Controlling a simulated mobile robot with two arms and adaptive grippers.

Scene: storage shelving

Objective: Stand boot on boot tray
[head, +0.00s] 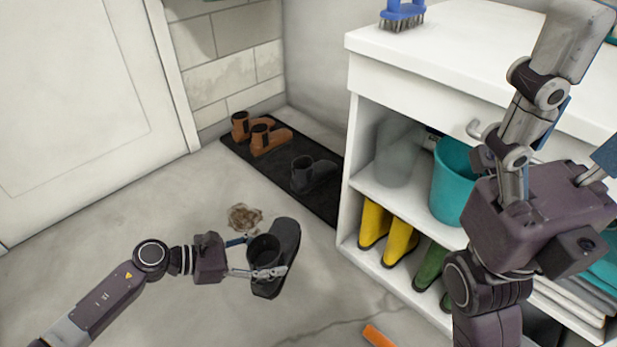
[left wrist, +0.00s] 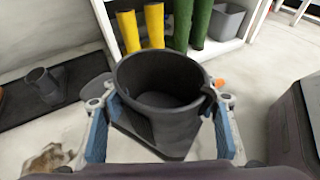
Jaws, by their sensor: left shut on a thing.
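A dark grey boot (head: 284,245) is between the fingers of my left gripper (head: 262,258), which is shut on its shaft. In the left wrist view I look down into the open top of the boot (left wrist: 165,105), with the blue finger pads on either side. I cannot tell how high it is above the floor. The black boot tray (head: 315,205) lies along the wall behind, apart from the held boot. A matching grey boot (head: 313,174) stands on it, beside a brown pair (head: 268,139). My right gripper (head: 590,110) is open and empty at the right, partly out of frame.
A white shelf unit (head: 355,165) stands right of the tray, with yellow boots (head: 388,232), green boots (head: 430,268) and a teal bucket (head: 453,180). A brown dirt patch (head: 244,217) and an orange object (head: 378,336) lie on the floor. The floor by the door (head: 80,110) is clear.

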